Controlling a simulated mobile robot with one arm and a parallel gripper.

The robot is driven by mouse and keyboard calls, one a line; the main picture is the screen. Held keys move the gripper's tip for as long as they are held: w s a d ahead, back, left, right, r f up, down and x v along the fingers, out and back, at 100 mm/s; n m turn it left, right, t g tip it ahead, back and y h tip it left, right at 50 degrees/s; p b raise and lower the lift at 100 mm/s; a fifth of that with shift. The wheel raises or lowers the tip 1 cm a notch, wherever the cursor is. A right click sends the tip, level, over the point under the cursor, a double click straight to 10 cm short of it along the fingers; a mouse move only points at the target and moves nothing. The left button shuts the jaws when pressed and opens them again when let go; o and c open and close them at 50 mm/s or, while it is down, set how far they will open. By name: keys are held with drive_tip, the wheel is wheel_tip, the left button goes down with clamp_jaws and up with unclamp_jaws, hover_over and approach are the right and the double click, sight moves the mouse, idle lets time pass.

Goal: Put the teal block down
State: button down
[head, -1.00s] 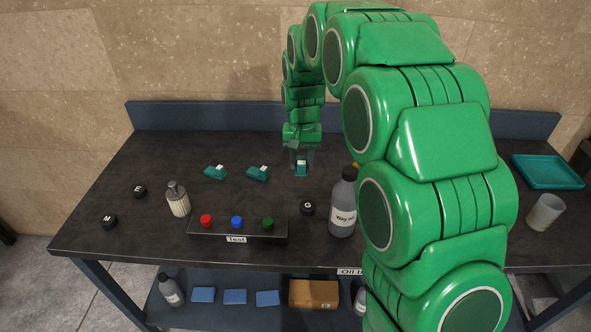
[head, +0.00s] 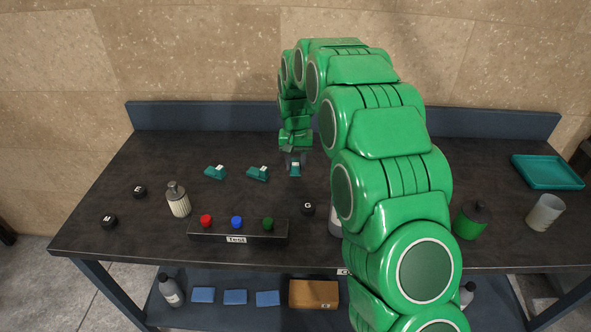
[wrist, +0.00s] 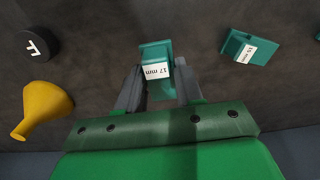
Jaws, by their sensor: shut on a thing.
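My gripper (head: 295,163) is over the back middle of the dark table (head: 140,185), pointing down. It is shut on a teal block (wrist: 157,55), which has a white label reading "17 mm" in the wrist view. In the head view the held block (head: 295,170) shows just below the fingers. I cannot tell whether it touches the table. Two other teal blocks lie to its left in the head view, one near (head: 257,174) and one farther left (head: 215,173). One labelled block (wrist: 248,48) shows at the right in the wrist view.
A rail with red, blue and green knobs (head: 237,231) stands at the front, with a black G knob (head: 307,208) nearby. A yellow funnel (wrist: 42,109) and a black knob (wrist: 38,44) show in the wrist view. A teal tray (head: 547,172), beaker (head: 544,213) and green can (head: 470,221) stand right.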

sight(295, 170)
drive_tip(key=shift+w+f, duration=0.3)
drive_tip(key=shift+f, duration=1.45)
drive_tip(key=shift+f, duration=0.1)
drive_tip(key=c, duration=0.7)
unclamp_jaws()
drive_tip(key=shift+f, duration=0.1)
drive_tip(key=shift+c, duration=0.2)
wheel_tip(295, 170, up, 12)
drive_tip(key=shift+r, duration=0.2)
